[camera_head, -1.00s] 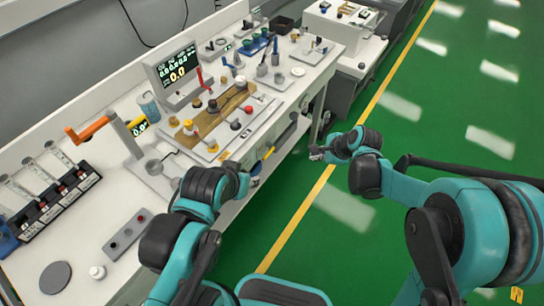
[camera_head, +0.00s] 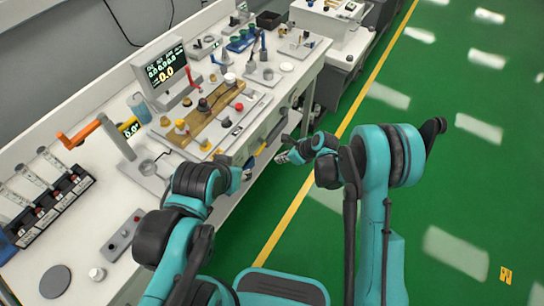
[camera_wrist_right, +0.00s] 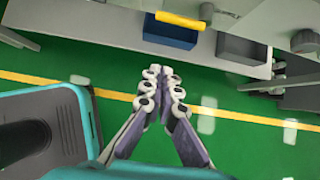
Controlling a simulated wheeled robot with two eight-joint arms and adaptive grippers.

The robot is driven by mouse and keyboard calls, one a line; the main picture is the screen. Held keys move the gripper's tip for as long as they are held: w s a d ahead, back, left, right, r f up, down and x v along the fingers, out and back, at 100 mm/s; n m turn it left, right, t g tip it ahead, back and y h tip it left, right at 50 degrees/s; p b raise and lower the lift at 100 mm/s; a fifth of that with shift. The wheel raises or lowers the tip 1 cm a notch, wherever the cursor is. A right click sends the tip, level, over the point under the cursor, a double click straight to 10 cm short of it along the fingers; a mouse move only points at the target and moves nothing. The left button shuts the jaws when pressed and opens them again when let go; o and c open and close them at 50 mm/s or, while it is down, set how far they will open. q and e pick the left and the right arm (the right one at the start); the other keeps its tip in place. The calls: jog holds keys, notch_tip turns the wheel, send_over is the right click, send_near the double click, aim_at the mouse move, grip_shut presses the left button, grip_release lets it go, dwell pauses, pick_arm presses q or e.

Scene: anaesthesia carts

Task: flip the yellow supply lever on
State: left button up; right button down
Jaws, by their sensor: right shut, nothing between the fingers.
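The yellow lever (camera_head: 258,149) is a slim bar at the front edge of the cart, partly behind my left arm in the head view. In the right wrist view the yellow lever (camera_wrist_right: 180,20) lies near the top edge, by a blue block (camera_wrist_right: 170,34). My right gripper (camera_head: 283,158) is to the right of the lever, off the cart's front edge, apart from it. In the right wrist view its fingers (camera_wrist_right: 163,76) are together and empty, below the lever in the picture. My left gripper (camera_head: 245,172) is near the cart's front edge, mostly hidden by its own wrist.
The cart top holds a wooden board (camera_head: 209,118) with coloured knobs, a display (camera_head: 166,75) and an orange-handled lever (camera_head: 80,133). A dark grey box (camera_wrist_right: 243,50) hangs beside the blue block. Green floor (camera_head: 440,190) is open to the right.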

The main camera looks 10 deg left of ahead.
pick_arm(q)
jog(key=shift+f+b, duration=1.75)
jog(key=shift+f, duration=0.2)
pick_arm(e)
jog(key=w+a+f, duration=0.2)
jog(key=a+f, duration=0.2)
jog(key=a, duration=0.3)
jog(key=shift+w, duration=0.3)
jog(key=shift+w+a, duration=0.1)
pick_arm(q)
jog(key=shift+s, duration=0.75)
pick_arm(e)
jog(key=shift+r+g, duration=0.2)
jog(key=shift+g, duration=0.3)
